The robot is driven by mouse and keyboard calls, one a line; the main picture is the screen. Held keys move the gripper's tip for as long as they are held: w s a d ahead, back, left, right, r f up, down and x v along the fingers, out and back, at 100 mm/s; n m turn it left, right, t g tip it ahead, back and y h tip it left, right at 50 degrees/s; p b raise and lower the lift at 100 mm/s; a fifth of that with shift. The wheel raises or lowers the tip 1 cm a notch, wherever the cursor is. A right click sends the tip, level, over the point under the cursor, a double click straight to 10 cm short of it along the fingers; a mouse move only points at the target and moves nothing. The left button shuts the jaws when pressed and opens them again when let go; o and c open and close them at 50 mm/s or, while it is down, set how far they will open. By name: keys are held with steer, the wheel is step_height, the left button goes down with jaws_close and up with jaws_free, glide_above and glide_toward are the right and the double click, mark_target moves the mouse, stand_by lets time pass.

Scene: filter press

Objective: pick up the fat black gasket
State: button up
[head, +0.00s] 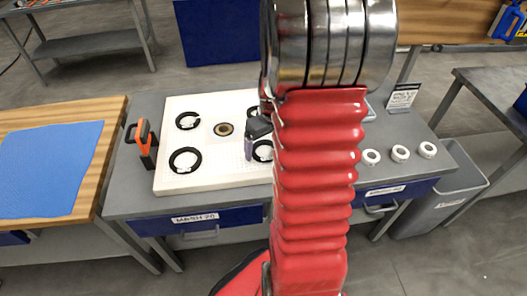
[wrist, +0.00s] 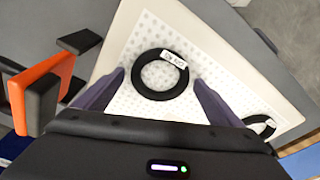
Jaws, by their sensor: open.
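A thick black gasket (wrist: 141,84) with a small white label lies on the white perforated board (head: 215,175). In the head view my gripper (head: 249,148) shows beside my red arm. A further ring behind my gripper is mostly hidden. The label writing is unreadable.
A brass-coloured ring (head: 223,129) lies mid-board. An orange and black clamp (head: 146,140) stands at the board's left. Several white rings (head: 399,153) sit on the grey bench to the right, near a small sign (head: 402,97). A blue mat (head: 50,165) covers the left table.

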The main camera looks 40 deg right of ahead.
steer(key=shift+c, duration=0.6)
steer(key=c, duration=1)
step_height(320, 180, up, 10)
stand_by(0.4)
